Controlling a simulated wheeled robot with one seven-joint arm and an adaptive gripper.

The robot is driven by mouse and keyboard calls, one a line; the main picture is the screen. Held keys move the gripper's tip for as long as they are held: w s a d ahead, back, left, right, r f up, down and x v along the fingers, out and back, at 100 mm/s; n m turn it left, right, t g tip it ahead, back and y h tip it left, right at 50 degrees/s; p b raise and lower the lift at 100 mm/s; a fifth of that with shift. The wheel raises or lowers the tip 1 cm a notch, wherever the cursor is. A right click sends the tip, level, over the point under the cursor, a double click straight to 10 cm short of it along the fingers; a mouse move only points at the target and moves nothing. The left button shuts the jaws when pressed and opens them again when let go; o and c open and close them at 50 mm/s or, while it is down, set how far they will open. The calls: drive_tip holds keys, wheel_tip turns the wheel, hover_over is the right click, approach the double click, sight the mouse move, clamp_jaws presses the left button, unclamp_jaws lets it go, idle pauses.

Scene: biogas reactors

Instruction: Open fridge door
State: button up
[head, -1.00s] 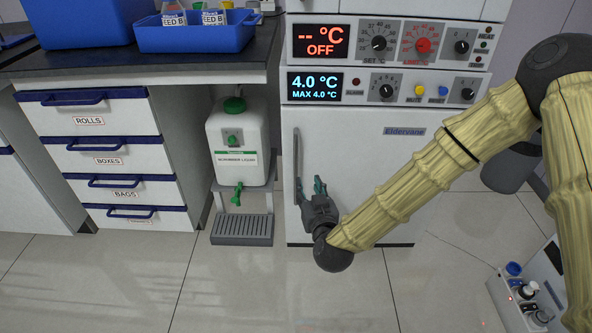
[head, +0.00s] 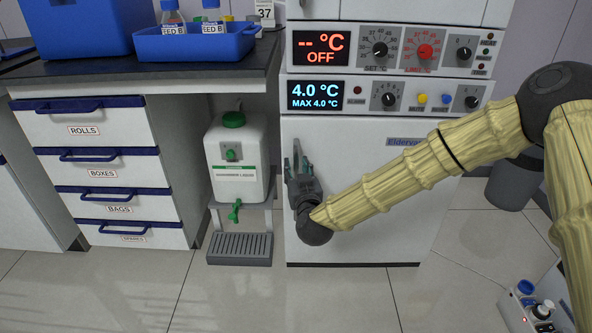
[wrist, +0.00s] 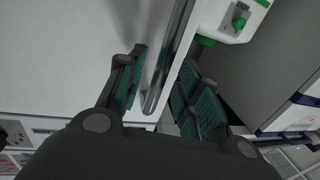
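The white fridge door (head: 370,205) stands shut below the 4.0 °C display panel in the head view. Its upright metal bar handle (wrist: 168,60) is near the door's left edge and shows clearly in the wrist view. My gripper (head: 297,168) is at the handle, in front of the door's left side. In the wrist view my gripper (wrist: 165,95) is open, with its teal-padded fingers on either side of the bar. Gaps show between the bar and the pads. In the head view the gripper hides much of the handle.
A scrubber liquid canister (head: 236,160) with a green tap stands on a drip stand (head: 240,248) left of the fridge. A drawer unit (head: 110,170) stands further left under the bench. A box of bottles (head: 535,310) is on the floor at lower right. Floor in front is clear.

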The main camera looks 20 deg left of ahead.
drive_tip(key=shift+x, duration=0.9)
clamp_jaws()
